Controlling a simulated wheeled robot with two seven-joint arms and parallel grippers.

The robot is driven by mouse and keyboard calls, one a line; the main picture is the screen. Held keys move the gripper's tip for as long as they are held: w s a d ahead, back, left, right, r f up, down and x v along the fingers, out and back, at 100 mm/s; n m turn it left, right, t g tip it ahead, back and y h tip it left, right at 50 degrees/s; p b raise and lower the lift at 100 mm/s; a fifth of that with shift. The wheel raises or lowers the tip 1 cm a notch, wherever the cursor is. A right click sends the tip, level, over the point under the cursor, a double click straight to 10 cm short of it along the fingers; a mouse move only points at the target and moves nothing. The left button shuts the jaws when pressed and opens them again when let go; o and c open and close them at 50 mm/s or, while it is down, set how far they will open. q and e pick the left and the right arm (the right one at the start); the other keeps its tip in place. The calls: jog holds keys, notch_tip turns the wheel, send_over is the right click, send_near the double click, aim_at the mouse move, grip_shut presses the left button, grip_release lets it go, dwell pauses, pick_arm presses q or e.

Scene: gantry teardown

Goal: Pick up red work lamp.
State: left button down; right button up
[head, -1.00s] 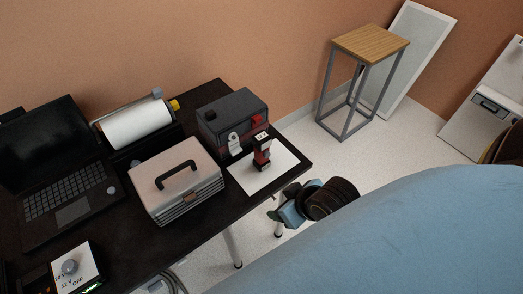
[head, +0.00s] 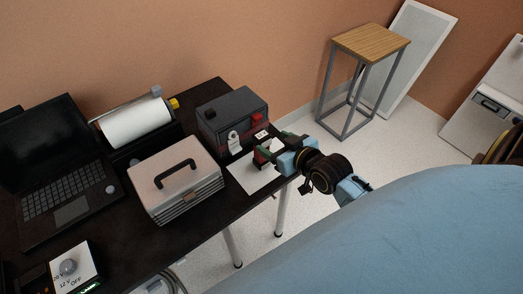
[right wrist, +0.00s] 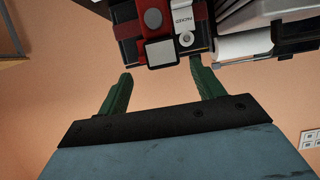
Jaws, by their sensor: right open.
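The red work lamp (head: 260,157) is a small upright red and black thing on a white sheet (head: 250,179) at the right end of the dark table. My right gripper (head: 271,148) has come in from the right, beside the lamp, and partly covers it in the head view. In the right wrist view, the lamp (right wrist: 155,20) shows its red body and a pale square face just beyond and between the green fingertips (right wrist: 161,69). The jaws are open, with nothing visible between them. Whether a finger touches the lamp cannot be told. My left gripper is out of view.
A dark battery-like box (head: 232,110) with a red terminal stands close behind the lamp, a pale packet (head: 234,141) before it. A beige toolbox (head: 176,181), paper roll (head: 136,123) and laptop (head: 55,160) fill the table's left. A wooden-topped stand (head: 370,42) is beyond.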

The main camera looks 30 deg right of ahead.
aim_at(258, 135)
jog(key=x, duration=0.5)
jog(key=b+x, duration=0.1)
jog(key=x, duration=0.2)
jog(key=shift+a+r, duration=0.1)
jog(key=shift+a, duration=0.2)
grip_shut()
